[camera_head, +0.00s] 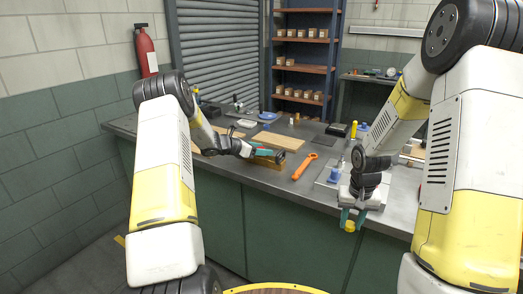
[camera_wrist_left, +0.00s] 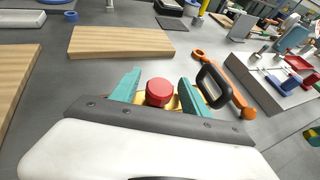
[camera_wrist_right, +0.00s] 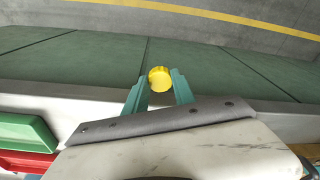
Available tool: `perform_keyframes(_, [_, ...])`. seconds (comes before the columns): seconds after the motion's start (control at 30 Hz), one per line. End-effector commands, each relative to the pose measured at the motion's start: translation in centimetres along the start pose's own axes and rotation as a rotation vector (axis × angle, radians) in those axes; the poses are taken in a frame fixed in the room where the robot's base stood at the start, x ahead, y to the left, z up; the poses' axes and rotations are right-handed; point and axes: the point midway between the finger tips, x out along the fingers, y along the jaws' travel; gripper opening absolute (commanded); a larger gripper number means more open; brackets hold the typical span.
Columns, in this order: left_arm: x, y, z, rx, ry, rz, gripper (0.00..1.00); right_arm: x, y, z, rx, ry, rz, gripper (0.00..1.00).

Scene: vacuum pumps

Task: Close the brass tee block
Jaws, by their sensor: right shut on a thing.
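The brass tee block (camera_head: 268,161) is on the bench top in the head view, near its front edge. In the left wrist view its red round top (camera_wrist_left: 159,92) stands between my left fingers, with brass (camera_wrist_left: 176,103) showing behind it; the rest is hidden by my gripper. My left gripper (camera_wrist_left: 160,80) is open, its teal fingers on either side of the red part. A black handle (camera_wrist_left: 212,84) shows just right of the right finger; I cannot tell what it joins. My right gripper (camera_wrist_right: 159,88) is shut on a yellow cap (camera_wrist_right: 160,78), held in front of the bench edge.
An orange wrench (camera_head: 304,166) lies right of the block. Wooden boards (camera_wrist_left: 122,41) lie behind and left of it. Red and green bins (camera_wrist_right: 24,136) show near my right gripper. A blue shelf rack (camera_head: 304,67) stands behind the bench.

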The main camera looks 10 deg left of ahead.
Motion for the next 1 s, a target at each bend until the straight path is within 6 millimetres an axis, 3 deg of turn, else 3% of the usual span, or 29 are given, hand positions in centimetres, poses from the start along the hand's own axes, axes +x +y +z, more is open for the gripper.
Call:
perform_keyframes(0.37, [-0.7,0.1,0.3,0.000,0.000,0.001,0.53,0.0,0.0,0.0,0.000,0.000,0.000,0.00])
perform_keyframes(0.8, [-9.4,0.1,0.3,0.000,0.000,0.003,0.53,0.0,0.0,0.0,0.000,0.000,0.000,0.00])
perform_keyframes(1.0, [-11.7,0.0,0.3,0.000,0.000,0.001,0.53,0.0,0.0,0.0,0.000,0.000,0.000,0.00])
